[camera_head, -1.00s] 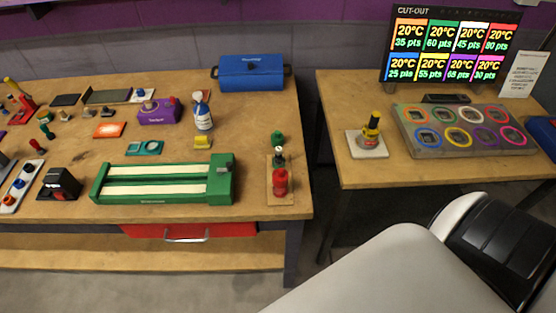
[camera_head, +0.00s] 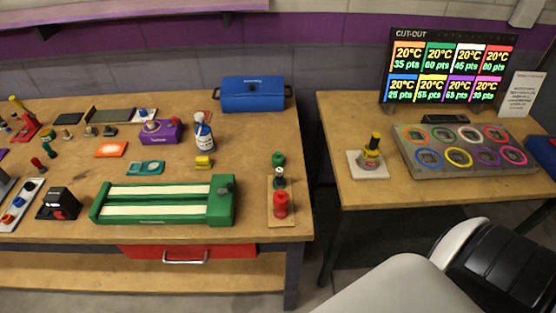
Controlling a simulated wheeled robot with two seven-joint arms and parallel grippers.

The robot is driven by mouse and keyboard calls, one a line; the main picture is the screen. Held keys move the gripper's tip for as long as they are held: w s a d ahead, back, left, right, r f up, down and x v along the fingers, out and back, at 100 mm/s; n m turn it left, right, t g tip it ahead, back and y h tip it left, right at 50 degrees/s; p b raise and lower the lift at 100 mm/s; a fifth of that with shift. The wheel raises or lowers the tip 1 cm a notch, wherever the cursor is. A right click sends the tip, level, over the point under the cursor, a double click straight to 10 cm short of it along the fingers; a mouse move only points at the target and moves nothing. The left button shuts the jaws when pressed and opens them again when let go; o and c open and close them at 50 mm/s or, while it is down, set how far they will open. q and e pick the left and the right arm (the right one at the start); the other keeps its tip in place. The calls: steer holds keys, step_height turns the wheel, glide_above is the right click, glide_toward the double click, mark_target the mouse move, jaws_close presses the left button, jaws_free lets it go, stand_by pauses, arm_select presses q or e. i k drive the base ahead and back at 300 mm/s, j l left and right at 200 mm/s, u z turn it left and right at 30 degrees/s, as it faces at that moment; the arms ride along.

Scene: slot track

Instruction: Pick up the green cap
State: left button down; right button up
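The likely green cap (camera_head: 279,159) is a small round green piece near the right edge of the left workbench. The picture is too small to tell whether the green piece rests on that board or on the bench. Neither of my grippers shows. A white and black part of my own arm fills the lower right, well apart from the green piece.
A green track block (camera_head: 153,211) lies left of the board. A blue box (camera_head: 253,95), a spray bottle (camera_head: 202,132) and a purple box (camera_head: 162,131) stand behind. A gap separates this bench from the right table (camera_head: 385,200), which holds a panel of coloured rings (camera_head: 467,169).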

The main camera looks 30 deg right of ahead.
mark_target(278, 158)
steer(key=i+z, duration=0.15)
steer(key=z, duration=0.2)
steer(key=i+j+z, duration=0.1)
steer(key=z, duration=0.25)
steer(key=i+j+z, duration=0.1)
steer(key=z, duration=0.25)
steer(key=k+j, duration=0.05)
steer(key=j, duration=0.05)
